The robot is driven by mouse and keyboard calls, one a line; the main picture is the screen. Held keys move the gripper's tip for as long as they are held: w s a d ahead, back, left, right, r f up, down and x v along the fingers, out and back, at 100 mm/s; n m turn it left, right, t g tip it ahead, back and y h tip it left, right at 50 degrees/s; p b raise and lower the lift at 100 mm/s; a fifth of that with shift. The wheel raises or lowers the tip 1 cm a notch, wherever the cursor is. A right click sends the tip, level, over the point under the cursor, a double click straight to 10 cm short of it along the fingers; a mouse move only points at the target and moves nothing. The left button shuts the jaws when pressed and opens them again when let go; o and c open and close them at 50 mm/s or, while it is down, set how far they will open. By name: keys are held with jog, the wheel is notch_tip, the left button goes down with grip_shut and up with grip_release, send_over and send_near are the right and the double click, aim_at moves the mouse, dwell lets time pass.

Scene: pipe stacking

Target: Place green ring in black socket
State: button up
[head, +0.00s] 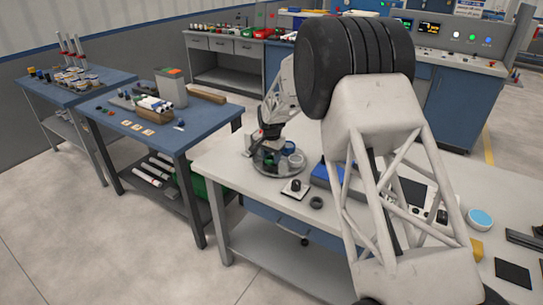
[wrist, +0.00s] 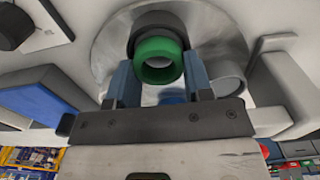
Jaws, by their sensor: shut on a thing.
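The green ring (wrist: 160,60) is between the two blue-grey fingers of my gripper (wrist: 160,80) in the wrist view, and the gripper is shut on it. The ring's open end faces the camera. A dark ring-shaped piece (wrist: 157,20), which looks like the black socket, shows right behind the green ring and partly hidden by it. I cannot tell whether the two touch. In the head view my gripper (head: 268,135) is low over a round metal plate (head: 262,167) on the white table. The green ring is not clear there.
A pale grey ring (wrist: 228,80) stands on the plate close beside one finger, and a blue piece (wrist: 172,97) shows between the fingers. A white base with a black knob (head: 295,187), a loose black ring (head: 316,202) and a blue bin (head: 322,175) are near the plate.

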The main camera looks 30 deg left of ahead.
jog(key=shift+f, duration=0.1)
jog(key=o, duration=1)
jog(key=shift+c, duration=0.2)
notch_tip(320, 180, up, 13)
dwell(1.0)
